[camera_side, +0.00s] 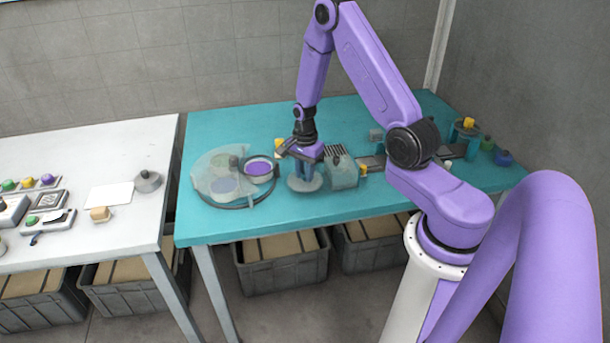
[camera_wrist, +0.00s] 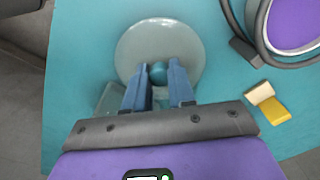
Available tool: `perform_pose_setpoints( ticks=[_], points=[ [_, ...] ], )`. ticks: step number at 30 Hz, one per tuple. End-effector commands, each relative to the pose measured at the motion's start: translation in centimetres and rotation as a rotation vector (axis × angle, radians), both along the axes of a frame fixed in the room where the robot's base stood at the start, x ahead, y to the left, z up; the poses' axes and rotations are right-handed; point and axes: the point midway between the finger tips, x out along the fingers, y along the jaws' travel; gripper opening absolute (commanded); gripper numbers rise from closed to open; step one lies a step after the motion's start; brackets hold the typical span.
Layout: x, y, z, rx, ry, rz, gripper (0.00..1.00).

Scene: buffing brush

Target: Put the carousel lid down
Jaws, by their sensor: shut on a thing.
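The carousel lid is a pale, see-through round disc with a teal knob, seen in the wrist view (camera_wrist: 145,42). My gripper (camera_wrist: 158,76) is shut on the knob, one finger on each side. In the side view the lid (camera_side: 304,185) is low over the teal table, below my gripper (camera_side: 304,168); I cannot tell whether it touches the top. The carousel (camera_side: 232,204) stands to its left, with a clear fan-shaped cover and an uncovered purple well at its right. Part of the carousel ring shows in the wrist view (camera_wrist: 262,30).
A greenish clear box (camera_side: 343,173) stands close to the right of the lid. A small cream and yellow piece (camera_wrist: 267,101) lies near the carousel. Colored jars (camera_side: 466,128) stand at the far right. The teal table (camera_side: 300,211) is bare along its front.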

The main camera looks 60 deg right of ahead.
Motion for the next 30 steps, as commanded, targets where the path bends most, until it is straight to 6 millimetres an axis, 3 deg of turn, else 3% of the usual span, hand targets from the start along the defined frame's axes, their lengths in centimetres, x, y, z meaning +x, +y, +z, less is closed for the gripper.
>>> perform_pose_setpoints(
  ticks=[4, 16, 17, 19, 30],
  points=[
    [0.0, 0.0, -1.2, 0.000, 0.001, -0.001, 0.00],
    [0.0, 0.0, -1.5, 0.000, 0.000, 0.000, 0.00],
    [0.0, 0.0, -1.6, 0.000, -0.001, 0.000, 0.27],
    [0.0, 0.0, -1.6, 0.000, -0.001, 0.000, 0.49],
    [0.0, 0.0, -1.3, 0.000, -0.001, 0.000, 0.49]
  ],
)
